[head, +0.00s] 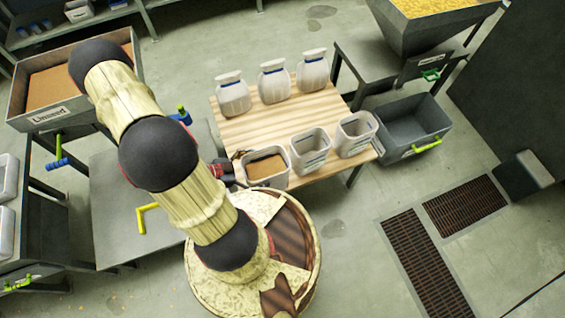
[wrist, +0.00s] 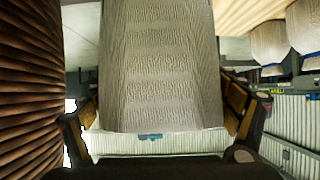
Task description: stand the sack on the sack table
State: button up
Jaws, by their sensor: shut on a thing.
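A pale open-topped sack (head: 264,172) full of brown material is at the front left corner of the wooden sack table (head: 255,122). My gripper (head: 226,171) is at its left side, shut on it. In the wrist view the sack's pale textured wall (wrist: 160,70) fills the middle between the two fingers of my gripper (wrist: 162,112). The sack looks upright. I cannot tell whether its base touches the table; its underside is hidden.
Two open, empty-looking pale sacks (head: 310,147) (head: 356,134) stand along the table's front right. Three closed sacks with blue bands (head: 273,82) stand along the back. The middle of the tabletop is clear. A grey bin (head: 413,130) is to the right.

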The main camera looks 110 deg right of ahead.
aim_at(261, 154)
jog(key=d+f+b, duration=0.1)
jog(key=d, duration=0.1)
jog(key=s+d+f+b, duration=0.1)
jog(key=d, duration=0.2)
jog(key=s+d+f+b, duration=0.1)
jog(key=d+f, duration=0.1)
jog(key=d, duration=0.1)
jog(key=shift+s, duration=0.25)
jog(key=s+d+f+b, duration=0.1)
jog(key=d+f+b, duration=0.3)
jog(key=f, duration=0.5)
jog(key=shift+s+d+b, duration=0.25)
jog(key=shift+d+b, duration=0.05)
jog(key=shift+d, duration=0.45)
jog(key=o, duration=1.9)
jog(key=shift+f, duration=0.1)
jog(key=p+v, duration=0.4)
jog(key=v, duration=0.8)
